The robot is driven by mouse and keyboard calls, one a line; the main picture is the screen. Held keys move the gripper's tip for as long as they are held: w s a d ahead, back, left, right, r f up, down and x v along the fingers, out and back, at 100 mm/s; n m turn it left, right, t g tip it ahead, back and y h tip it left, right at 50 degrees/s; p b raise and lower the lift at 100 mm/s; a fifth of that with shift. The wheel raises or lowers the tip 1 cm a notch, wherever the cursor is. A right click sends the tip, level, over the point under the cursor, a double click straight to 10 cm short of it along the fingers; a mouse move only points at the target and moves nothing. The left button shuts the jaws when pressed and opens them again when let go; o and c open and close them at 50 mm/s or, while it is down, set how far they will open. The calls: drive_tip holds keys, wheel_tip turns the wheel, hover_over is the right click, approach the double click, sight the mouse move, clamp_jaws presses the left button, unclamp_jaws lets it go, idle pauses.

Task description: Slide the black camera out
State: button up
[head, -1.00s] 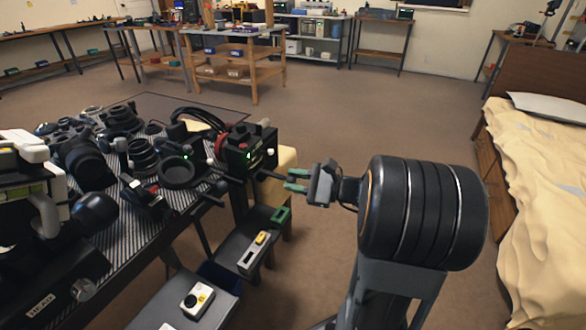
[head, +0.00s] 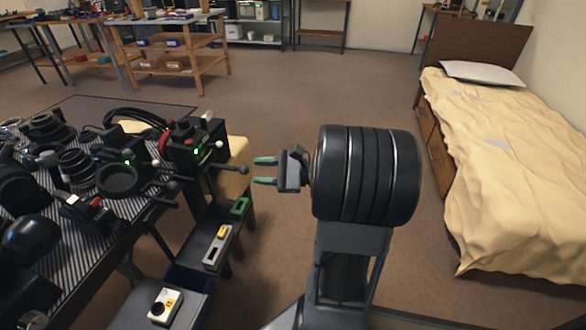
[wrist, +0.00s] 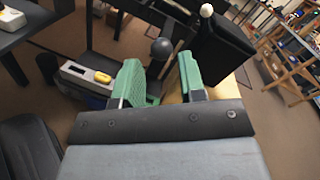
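My gripper (head: 262,171) is open and empty, its two green fingers pointing left just off the table's right end. It also shows in the wrist view (wrist: 160,78), with a gap between the fingers. Black camera-like bodies and lenses (head: 48,128) crowd the far left of the striped table; I cannot tell which one is the black camera. A black boxy device (head: 190,142) with a red part and a green light stands at the table's right end, nearest my gripper but apart from it. Its dark side (wrist: 222,50) appears beyond the fingers in the wrist view.
A ball-ended rod (head: 242,169) sticks out from the table end toward my fingers. A low shelf below holds a grey-and-yellow device (head: 217,248) and a white-and-yellow one (head: 165,306). A bed (head: 490,160) stands at right. The floor (head: 300,90) behind my gripper is clear.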

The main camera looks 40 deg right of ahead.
drive_tip(key=p+v, duration=0.2)
drive_tip(key=v, duration=0.8)
drive_tip(key=shift+s+d, duration=0.2)
drive_tip(key=shift+s, duration=0.05)
drive_tip(key=s+a+r+n+g+h+p, duration=0.2)
drive_tip(key=a+r+n+g+h+p, duration=0.3)
drive_tip(key=a+r+n+g+p, duration=0.65)
drive_tip(key=a+r+n+t+h+p, duration=0.1)
drive_tip(key=a+r+n+h+p, duration=0.2)
drive_tip(key=r+p, duration=0.5)
drive_tip(key=a+r+n+t+h+p, duration=0.2)
drive_tip(key=r+n+h+p, duration=0.3)
drive_tip(key=r+p, duration=0.3)
drive_tip(key=a+p, duration=0.1)
drive_tip(key=p, duration=0.1)
drive_tip(key=shift+s+h+p, duration=0.25)
drive_tip(key=shift+h+p, duration=0.15)
drive_tip(key=shift+a+r+t, duration=0.1)
drive_tip(key=shift+t, duration=0.15)
